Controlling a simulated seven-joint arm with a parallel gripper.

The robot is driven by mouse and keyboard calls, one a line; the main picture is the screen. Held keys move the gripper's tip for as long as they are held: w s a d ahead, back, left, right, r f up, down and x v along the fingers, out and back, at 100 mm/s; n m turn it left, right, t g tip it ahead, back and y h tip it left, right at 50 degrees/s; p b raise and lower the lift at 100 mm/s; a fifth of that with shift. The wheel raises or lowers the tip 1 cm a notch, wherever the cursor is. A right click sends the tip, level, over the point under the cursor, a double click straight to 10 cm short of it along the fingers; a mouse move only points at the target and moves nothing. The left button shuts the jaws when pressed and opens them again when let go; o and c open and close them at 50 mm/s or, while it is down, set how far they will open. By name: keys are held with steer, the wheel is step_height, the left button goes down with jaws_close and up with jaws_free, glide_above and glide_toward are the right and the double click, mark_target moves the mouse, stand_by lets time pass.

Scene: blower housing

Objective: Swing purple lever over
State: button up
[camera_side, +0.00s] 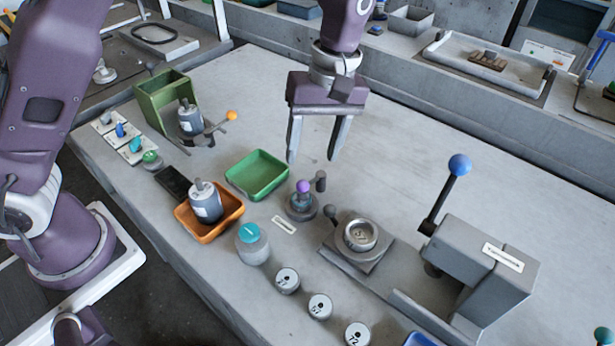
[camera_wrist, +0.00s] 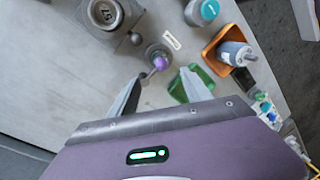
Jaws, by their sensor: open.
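The purple lever's round knob (camera_side: 303,187) stands on a small grey round base (camera_side: 300,207) near the middle of the bench. In the wrist view the purple knob (camera_wrist: 160,63) appears just beyond the gap between the fingertips (camera_wrist: 162,75). The lever's shaft is mostly hidden by the knob there.
A green tray (camera_side: 257,188) is left of the lever. An orange tray (camera_side: 236,214) holds a grey motor (camera_side: 205,202). A fixture with a metal cup (camera_side: 361,235) sits close at front right. A grey press with a blue-knobbed lever (camera_side: 459,165) stands further right. The bench behind is clear.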

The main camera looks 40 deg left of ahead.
steer(key=f, duration=0.5)
steer(key=s+f, duration=0.1)
steer(key=f, duration=0.1)
steer(key=shift+a+f, duration=0.25)
steer(key=shift+f, duration=0.05)
steer(key=shift+c, duration=0.3)
steer(key=shift+a, duration=0.1)
jaws_close()
